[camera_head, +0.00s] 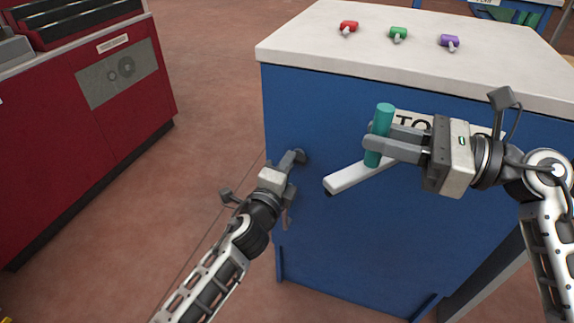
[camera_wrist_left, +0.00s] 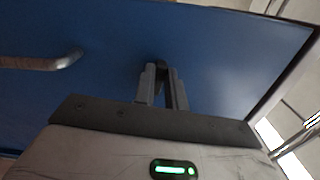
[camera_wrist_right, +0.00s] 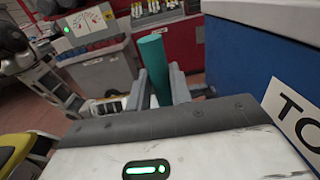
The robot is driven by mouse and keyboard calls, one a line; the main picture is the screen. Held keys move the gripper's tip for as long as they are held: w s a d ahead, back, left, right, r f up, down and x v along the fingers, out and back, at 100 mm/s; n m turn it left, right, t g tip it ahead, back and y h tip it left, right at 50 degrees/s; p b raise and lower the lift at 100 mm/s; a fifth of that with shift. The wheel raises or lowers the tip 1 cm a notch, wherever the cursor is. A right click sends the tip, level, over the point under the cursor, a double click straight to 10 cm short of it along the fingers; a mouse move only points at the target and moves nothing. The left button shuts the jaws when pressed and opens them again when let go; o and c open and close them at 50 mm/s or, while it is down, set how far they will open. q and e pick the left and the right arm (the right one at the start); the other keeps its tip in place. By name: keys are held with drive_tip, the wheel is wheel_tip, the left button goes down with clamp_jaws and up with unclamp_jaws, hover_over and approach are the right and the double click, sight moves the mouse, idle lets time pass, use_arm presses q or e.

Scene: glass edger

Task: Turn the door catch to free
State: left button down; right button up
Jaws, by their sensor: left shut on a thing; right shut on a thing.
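The door catch (camera_head: 300,155) is a small dark piece on the blue front of the cabinet, near its left edge. My left gripper (camera_head: 292,160) is at the catch, its fingers closed around it. In the left wrist view the dark catch (camera_wrist_left: 160,65) shows between the fingertips, mostly hidden, so its turn angle cannot be told. My right gripper (camera_head: 376,143) is shut on a teal cylinder (camera_head: 384,120), held roughly upright in front of the cabinet. The cylinder also shows in the right wrist view (camera_wrist_right: 154,65).
A pale bar (camera_head: 350,180) lies below my right gripper. Red, green and purple pieces (camera_head: 398,34) sit on the white top. A red machine (camera_head: 85,110) stands left, with open floor between.

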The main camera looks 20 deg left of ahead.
use_arm(q)
drive_tip(key=shift+f+n, duration=0.15)
drive_tip(key=shift+n, duration=0.45)
use_arm(e)
drive_tip(key=shift+f, duration=0.1)
use_arm(q)
drive_tip(key=c, duration=1.4)
unclamp_jaws()
drive_tip(key=shift+c, duration=0.2)
drive_tip(key=s, duration=1.2)
drive_tip(key=shift+a+b, duration=0.2)
drive_tip(key=shift+b, duration=0.1)
use_arm(e)
drive_tip(key=shift+f, duration=0.25)
